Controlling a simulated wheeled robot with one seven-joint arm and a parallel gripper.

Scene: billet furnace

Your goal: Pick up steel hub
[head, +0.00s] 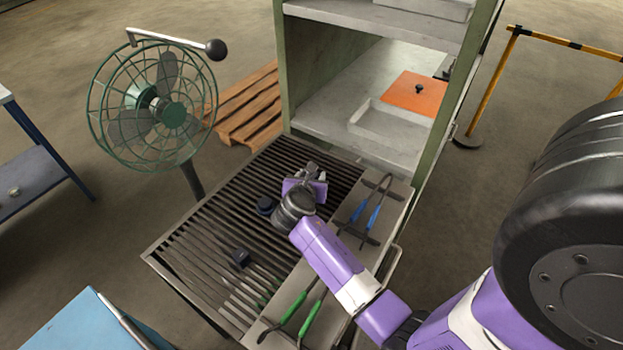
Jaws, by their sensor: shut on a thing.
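My gripper (309,180) is over the far right part of the slatted grate table, with its purple body and wrist partly covering what it holds. It is shut on a small grey metal piece, the steel hub (312,168), of which only a little shows at the jaws. I cannot tell whether the hub still touches the slats.
Blue-handled tongs (375,214) and green-handled tongs (308,320) lie on the table's right plate (350,235). A green-framed shelf unit (289,70) with a tray (375,130) and orange plate (415,93) stands behind. A fan (150,108) stands left.

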